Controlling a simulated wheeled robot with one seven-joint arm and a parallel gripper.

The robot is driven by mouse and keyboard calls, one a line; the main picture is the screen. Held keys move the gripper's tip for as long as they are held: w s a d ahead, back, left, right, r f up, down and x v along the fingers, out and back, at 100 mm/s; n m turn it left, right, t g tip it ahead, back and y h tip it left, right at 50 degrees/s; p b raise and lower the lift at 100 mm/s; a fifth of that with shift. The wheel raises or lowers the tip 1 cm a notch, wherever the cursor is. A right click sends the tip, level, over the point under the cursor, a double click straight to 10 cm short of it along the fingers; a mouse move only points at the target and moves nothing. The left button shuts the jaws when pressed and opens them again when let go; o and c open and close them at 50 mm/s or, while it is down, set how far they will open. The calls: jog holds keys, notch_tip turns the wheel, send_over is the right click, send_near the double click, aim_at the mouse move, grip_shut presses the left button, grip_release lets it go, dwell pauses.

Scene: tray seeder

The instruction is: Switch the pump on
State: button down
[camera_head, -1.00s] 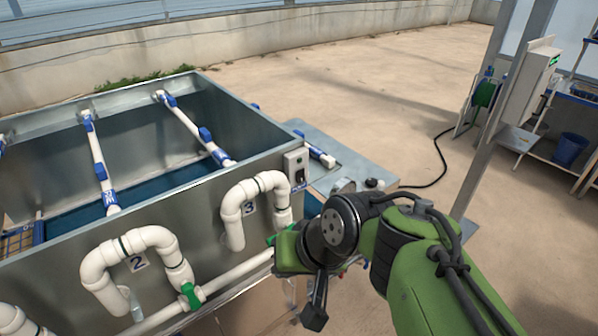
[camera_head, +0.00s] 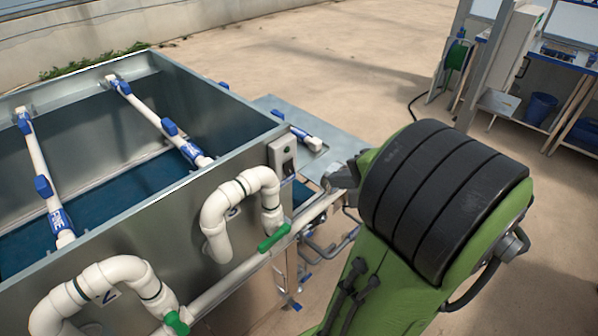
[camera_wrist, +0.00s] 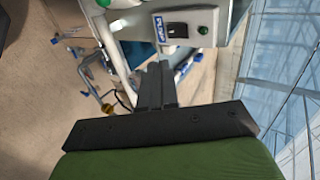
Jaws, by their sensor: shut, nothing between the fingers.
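The pump switch box (camera_head: 283,157) is a small grey box on the near right corner of the metal tank. In the wrist view the box (camera_wrist: 189,19) shows a black rocker switch (camera_wrist: 177,29), a blue PUMP label (camera_wrist: 158,27) and a green round light or button (camera_wrist: 203,30). I cannot tell the rocker's position. My gripper (camera_wrist: 160,66) is shut and empty. Its fingertips point toward the box and appear just below the rocker in the wrist view, seemingly apart from it. In the head view my arm hides most of the gripper.
White looped pipes (camera_head: 240,205) with green valve handles (camera_head: 274,238) run along the tank front (camera_head: 150,235), close to the box. A metal shelf (camera_head: 300,135) sits beside the tank. Open floor lies behind; a bench with a blue bucket (camera_head: 540,108) stands far right.

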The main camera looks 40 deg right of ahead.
jog(key=b, duration=0.1)
send_near(291, 173)
notch_tip(291, 173, down, 4)
jog(key=w, duration=0.2)
jog(key=shift+w+r, duration=0.25)
jog(key=shift+w, duration=0.95)
jog(key=shift+w+p, duration=0.3)
jog(key=shift+w, duration=0.1)
